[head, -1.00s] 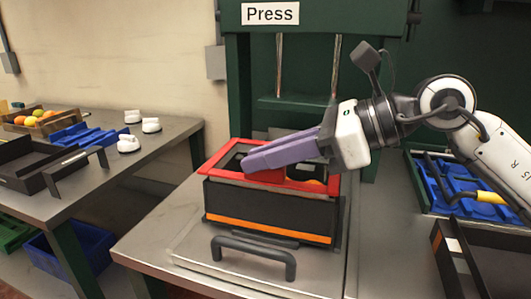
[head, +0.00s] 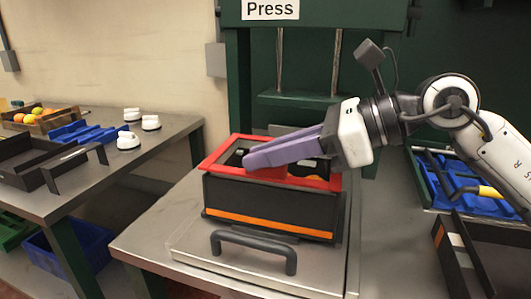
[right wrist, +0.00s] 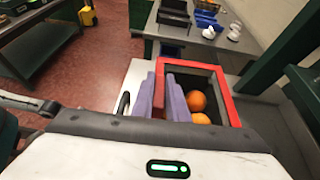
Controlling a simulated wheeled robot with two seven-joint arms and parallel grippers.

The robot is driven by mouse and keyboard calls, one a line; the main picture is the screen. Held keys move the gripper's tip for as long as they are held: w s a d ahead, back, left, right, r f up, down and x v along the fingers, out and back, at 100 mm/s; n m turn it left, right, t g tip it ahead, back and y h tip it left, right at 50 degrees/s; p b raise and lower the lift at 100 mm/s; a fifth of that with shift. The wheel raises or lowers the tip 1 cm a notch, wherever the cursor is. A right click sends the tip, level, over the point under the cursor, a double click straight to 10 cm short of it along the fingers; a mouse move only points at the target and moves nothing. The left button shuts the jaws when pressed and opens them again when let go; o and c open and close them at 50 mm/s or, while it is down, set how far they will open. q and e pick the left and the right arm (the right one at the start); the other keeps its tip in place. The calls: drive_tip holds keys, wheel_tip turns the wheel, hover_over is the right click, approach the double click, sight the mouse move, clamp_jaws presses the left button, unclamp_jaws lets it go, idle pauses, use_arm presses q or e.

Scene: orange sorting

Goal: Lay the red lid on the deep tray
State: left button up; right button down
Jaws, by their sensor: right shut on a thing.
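The red lid (head: 222,152) is an open frame with a red grip piece at its middle. It lies level over the top of the deep tray (head: 265,205), a black box with an orange stripe, roughly lined up with its rim. I cannot tell whether lid and tray touch all round. My right gripper (head: 258,160), with purple fingers, is shut on the lid's grip piece. In the right wrist view the lid (right wrist: 228,98) frames oranges (right wrist: 197,101) inside the tray, and the grip piece is between the fingers (right wrist: 163,95). My left gripper is not in view.
The tray stands on a metal plate with a dark handle (head: 254,246) before the green press (head: 237,85). A side table (head: 165,138) at left holds a fruit crate (head: 38,121), blue trays and white items. A blue tray (head: 435,195) and a black tray (head: 490,255) are at right.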

drive_tip(key=shift+f, duration=0.65)
drive_tip(key=shift+s+d+f, duration=0.1)
drive_tip(key=shift+s+f, duration=0.05)
drive_tip(key=shift+f, duration=0.05)
drive_tip(key=c, duration=1.7)
unclamp_jaws()
drive_tip(key=shift+d, duration=0.1)
drive_tip(key=shift+o, duration=0.2)
drive_tip(key=shift+r, duration=0.15)
